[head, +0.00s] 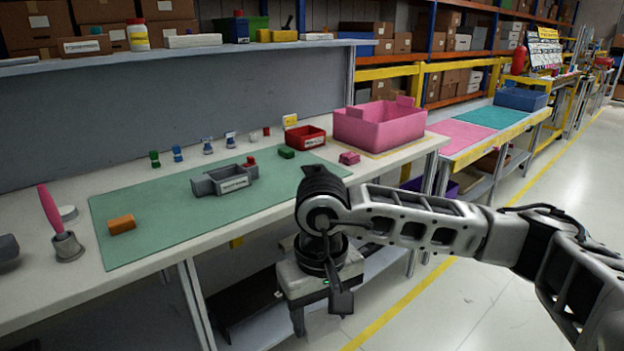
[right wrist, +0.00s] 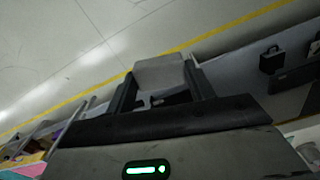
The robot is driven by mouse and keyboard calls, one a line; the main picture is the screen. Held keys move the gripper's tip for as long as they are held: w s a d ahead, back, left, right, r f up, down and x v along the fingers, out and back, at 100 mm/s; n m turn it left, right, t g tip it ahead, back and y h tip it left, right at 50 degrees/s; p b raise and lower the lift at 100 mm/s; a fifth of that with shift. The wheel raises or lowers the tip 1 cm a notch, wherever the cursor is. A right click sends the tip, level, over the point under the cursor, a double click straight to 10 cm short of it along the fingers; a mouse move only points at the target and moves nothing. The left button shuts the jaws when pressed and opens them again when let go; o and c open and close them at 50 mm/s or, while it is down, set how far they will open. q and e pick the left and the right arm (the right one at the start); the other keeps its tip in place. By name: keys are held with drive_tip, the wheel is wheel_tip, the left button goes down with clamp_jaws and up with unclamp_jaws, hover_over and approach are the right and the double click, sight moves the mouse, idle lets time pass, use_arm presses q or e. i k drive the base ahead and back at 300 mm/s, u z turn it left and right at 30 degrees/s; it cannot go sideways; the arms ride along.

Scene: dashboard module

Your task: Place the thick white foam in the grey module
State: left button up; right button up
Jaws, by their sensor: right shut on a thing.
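The grey module (head: 225,181) sits on the green mat (head: 150,245) on the workbench, with a white label on its front. My right gripper (head: 319,311) hangs pointing down in front of the bench edge, to the right of and nearer than the module. In the right wrist view, a pale whitish block (right wrist: 160,72), which looks like the thick white foam, is held between the fingers of my right gripper (right wrist: 162,82). My left gripper is not in view.
A green block (head: 286,153), a red bin (head: 305,138) and a pink crate (head: 378,128) stand toward the right. A grey cup (head: 67,246) holds a pink-handled tool. The mat's front is clear.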

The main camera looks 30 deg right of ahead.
sight(228, 183)
drive_tip(key=z, duration=1.05)
drive_tip(key=i, duration=1.3)
drive_tip(key=u, duration=0.8)
